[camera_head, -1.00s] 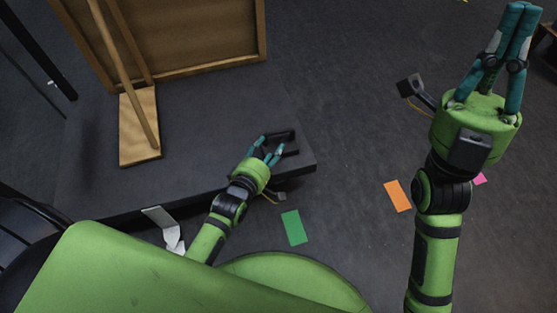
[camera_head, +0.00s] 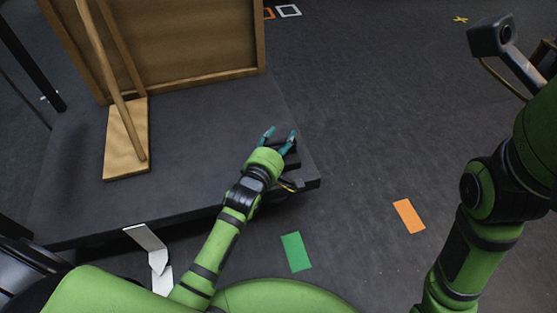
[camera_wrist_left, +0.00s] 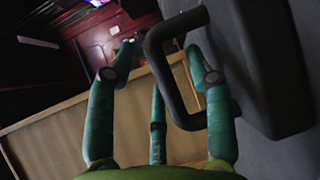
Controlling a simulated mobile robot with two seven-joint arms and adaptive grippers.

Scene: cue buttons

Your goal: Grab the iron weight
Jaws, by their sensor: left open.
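The iron weight is a black block (camera_wrist_left: 268,65) with a loop handle (camera_wrist_left: 163,75), large at the right of the left wrist view. In the head view it is a dark shape (camera_head: 292,158) near the right corner of the dark platform, partly hidden by my left gripper (camera_head: 280,136). My left gripper is open, its teal fingers spread. In the left wrist view the handle shows between the fingers; whether any finger touches it I cannot tell. My right arm (camera_head: 478,230) is at the right edge of the head view; its fingers are out of frame.
The low dark platform (camera_head: 205,130) carries a wooden panel (camera_head: 180,45) with a wooden foot (camera_head: 125,150) at left. Green (camera_head: 296,252) and orange (camera_head: 409,215) markers lie on the floor. White sheets (camera_head: 148,238) lie by the platform's front edge. Floor to the right is clear.

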